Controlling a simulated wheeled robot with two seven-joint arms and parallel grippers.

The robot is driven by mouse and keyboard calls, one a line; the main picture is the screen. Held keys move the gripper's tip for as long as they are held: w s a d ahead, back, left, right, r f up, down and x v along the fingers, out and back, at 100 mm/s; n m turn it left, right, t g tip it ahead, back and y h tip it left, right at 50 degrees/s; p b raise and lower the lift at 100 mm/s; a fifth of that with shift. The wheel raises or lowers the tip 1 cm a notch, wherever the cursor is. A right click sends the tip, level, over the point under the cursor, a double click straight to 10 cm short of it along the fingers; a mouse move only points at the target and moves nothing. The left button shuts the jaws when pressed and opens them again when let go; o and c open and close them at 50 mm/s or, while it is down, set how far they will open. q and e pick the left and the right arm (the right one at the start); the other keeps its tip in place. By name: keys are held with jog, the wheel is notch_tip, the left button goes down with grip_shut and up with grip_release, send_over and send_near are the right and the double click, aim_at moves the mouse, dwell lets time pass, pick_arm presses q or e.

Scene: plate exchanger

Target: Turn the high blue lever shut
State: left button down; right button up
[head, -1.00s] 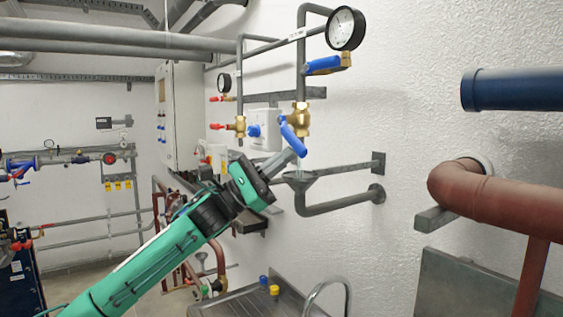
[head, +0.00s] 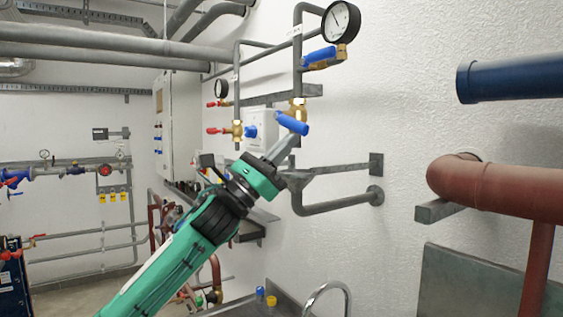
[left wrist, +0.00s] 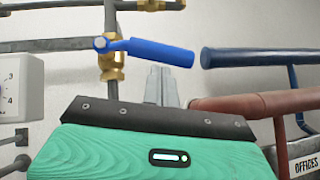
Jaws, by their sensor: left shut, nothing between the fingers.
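A blue lever (head: 292,124) sits on a brass valve (head: 298,106) in the vertical grey pipe on the right wall. It points right and slopes slightly down; it also shows in the left wrist view (left wrist: 160,51). A second blue lever (head: 319,56) sits higher, below the round gauge (head: 341,21), roughly level. My left gripper (head: 291,141) is shut and empty, its fingertips just under the lower lever's free half. In the left wrist view the fingertips (left wrist: 162,72) are close below that lever; I cannot tell if they touch. My right gripper is out of view.
A grey drain funnel and pipe (head: 335,205) lie just below my gripper. A white box (head: 262,128) with a blue knob is left of the valve. A red-brown pipe (head: 500,187) and a dark blue pipe (head: 510,80) jut out at the right. Bare wall lies between.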

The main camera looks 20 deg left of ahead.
pick_arm(q)
jog(key=n+t+y, duration=0.1)
jog(key=n, duration=0.1)
jog(key=r+n+t+y, duration=0.1)
jog(key=n+t+y, duration=0.1)
jog(key=s+d+r+n+t+y, duration=0.1)
jog(key=n, duration=0.1)
jog(key=shift+r, duration=0.1)
jog(key=shift+n+t+y, duration=0.3)
jog(key=shift+y, duration=0.1)
